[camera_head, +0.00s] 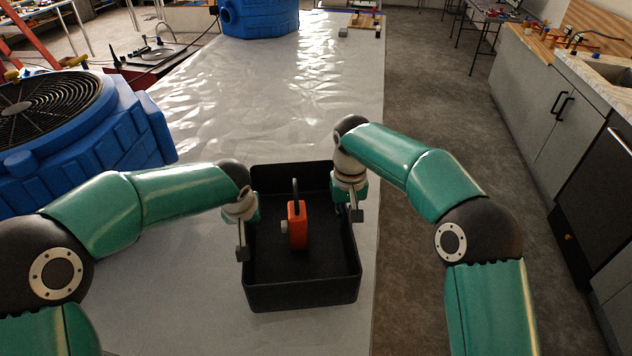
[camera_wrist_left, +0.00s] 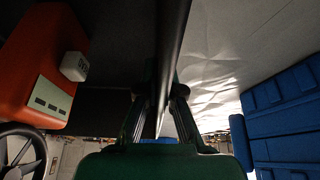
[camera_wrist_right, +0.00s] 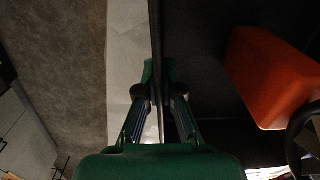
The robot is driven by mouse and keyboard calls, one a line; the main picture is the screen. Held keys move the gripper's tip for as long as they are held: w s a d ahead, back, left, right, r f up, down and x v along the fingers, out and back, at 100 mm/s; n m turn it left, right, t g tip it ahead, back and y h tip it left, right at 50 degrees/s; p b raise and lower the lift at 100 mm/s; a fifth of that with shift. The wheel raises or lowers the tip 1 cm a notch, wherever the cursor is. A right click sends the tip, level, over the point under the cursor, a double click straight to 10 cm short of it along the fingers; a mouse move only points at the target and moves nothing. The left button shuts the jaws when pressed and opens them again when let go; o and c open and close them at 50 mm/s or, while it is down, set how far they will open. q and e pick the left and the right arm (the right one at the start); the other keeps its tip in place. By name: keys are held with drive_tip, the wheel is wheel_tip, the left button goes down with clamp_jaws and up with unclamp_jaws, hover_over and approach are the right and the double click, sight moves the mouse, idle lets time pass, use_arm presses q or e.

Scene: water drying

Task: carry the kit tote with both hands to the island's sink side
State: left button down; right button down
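The kit tote (camera_head: 302,294) is a black open box at the front of the long white-covered surface, near its right edge. I cannot tell whether it rests on the surface or is slightly raised. An orange object (camera_head: 298,228) with a dark ring and a pale knob stands inside it. My left gripper (camera_head: 243,252) is at the tote's left wall, with its fingers close on both sides of that wall (camera_wrist_left: 168,60). My right gripper (camera_head: 356,213) is at the right wall, fingers likewise pinching the wall (camera_wrist_right: 158,60). The fingertips are partly hidden.
A blue fan unit (camera_head: 90,130) stands at left, and a blue round container (camera_head: 260,18) at the far end. Grey floor (camera_head: 430,110) separates the surface from a grey counter with a sink (camera_head: 612,72) at right.

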sight(254, 239)
use_arm(q)
drive_tip(key=shift+f, duration=0.1)
use_arm(e)
drive_tip(key=shift+f, duration=0.15)
